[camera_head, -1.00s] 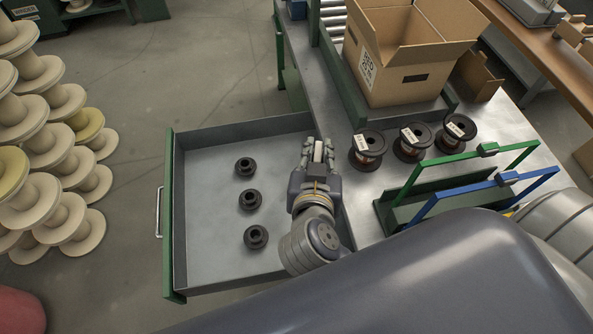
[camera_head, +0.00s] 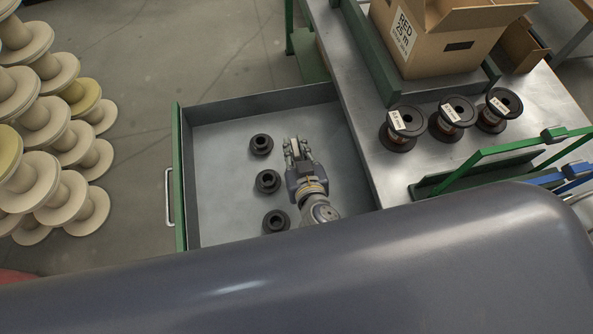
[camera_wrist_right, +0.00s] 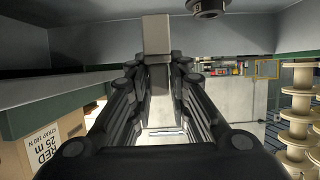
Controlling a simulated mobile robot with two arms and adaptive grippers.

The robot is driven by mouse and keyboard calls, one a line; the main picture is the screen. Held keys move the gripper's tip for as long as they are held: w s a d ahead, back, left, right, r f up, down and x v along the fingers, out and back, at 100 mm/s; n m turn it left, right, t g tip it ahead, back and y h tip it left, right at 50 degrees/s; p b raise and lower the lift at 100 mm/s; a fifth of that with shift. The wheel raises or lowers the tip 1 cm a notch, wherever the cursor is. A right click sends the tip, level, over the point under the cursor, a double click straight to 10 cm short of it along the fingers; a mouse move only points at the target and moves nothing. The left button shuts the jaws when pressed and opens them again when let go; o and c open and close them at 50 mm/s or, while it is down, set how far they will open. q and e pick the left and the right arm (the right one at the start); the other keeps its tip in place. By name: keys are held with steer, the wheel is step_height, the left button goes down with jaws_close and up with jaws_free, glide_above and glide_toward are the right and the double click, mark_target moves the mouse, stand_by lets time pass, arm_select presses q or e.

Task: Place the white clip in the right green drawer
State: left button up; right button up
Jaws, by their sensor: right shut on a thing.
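The open green drawer (camera_head: 178,215) with a grey inside extends left from the metal table in the head view. Three small black ring-shaped parts (camera_head: 268,181) stand in a row in it. My right gripper (camera_head: 296,150) is over the drawer's inside, to the right of the black parts. It is shut on the white clip (camera_head: 294,146). In the right wrist view the clip (camera_wrist_right: 156,35) shows as a pale block between the fingertips. Its height above the drawer floor is hard to tell. My left gripper is not in view.
Several copper spools (camera_head: 446,121) with white tags stand on the table, near a cardboard box (camera_head: 455,60). Green (camera_head: 520,147) and blue handled frames stand at the right. Stacked cream spools (camera_head: 60,130) stand on the floor at the left. Bare drawer floor shows around the gripper.

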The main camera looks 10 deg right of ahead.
mark_target(295, 158)
step_height(295, 158, down, 4)
steer(key=shift+w+a+r+b, duration=0.1)
steer(key=shift+r+b, duration=0.15)
steer(key=shift+b, duration=0.35)
steer(key=shift+f, duration=0.5)
step_height(295, 158, down, 3)
steer(key=shift+f+b, duration=0.1)
steer(key=shift+b, duration=1.15)
steer(key=o, duration=0.9)
